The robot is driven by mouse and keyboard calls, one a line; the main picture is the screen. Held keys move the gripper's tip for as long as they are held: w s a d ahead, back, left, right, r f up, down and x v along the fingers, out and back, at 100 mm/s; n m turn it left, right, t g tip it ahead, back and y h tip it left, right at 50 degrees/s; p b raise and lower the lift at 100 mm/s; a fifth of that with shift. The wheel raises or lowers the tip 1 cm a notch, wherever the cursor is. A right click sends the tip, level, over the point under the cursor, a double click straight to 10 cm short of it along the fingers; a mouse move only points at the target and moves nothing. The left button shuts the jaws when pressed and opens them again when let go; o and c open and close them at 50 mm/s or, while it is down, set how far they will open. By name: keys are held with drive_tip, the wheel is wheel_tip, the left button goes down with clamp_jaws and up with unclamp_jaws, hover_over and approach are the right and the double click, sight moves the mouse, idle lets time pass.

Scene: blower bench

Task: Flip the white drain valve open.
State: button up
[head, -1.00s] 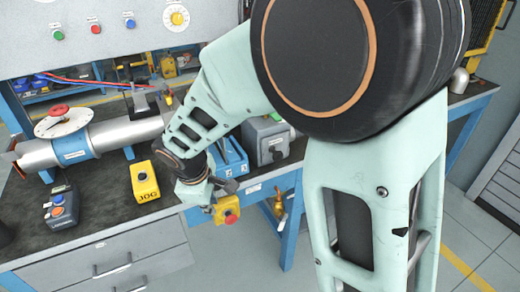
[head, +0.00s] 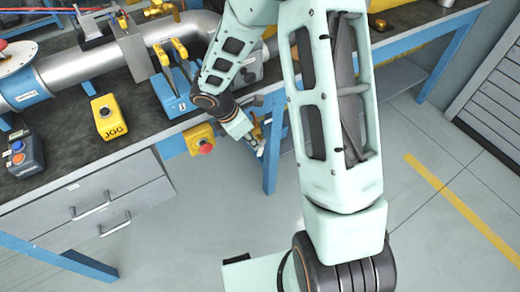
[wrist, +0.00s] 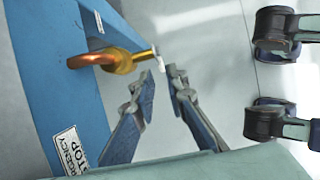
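The drain valve (wrist: 122,62) is a brass fitting on a curved copper pipe, beside the blue bench leg in the wrist view. A small white piece, apparently its lever (wrist: 156,58), shows at its right end. My gripper (wrist: 160,76) is open, with its two fingertips apart just below the white piece. I cannot tell whether they touch it. In the head view my gripper (head: 260,150) is low at the bench's front edge, and only a little of the brass valve (head: 256,128) shows beside it.
A yellow box with a red emergency-stop button (head: 205,147) hangs on the bench front, left of my gripper. The blue bench leg (head: 271,165) stands close by. A yellow JOG box (head: 108,117) and a control box (head: 22,155) sit on the bench. The floor in front is open.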

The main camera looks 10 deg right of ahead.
sight(260, 150)
drive_tip(key=b+x, duration=0.2)
drive_tip(key=x, duration=0.5)
drive_tip(key=shift+d+f, duration=0.1)
drive_tip(key=shift+f, duration=0.1)
drive_tip(key=shift+w, duration=0.1)
drive_tip(key=shift+c, duration=0.6)
clamp_jaws()
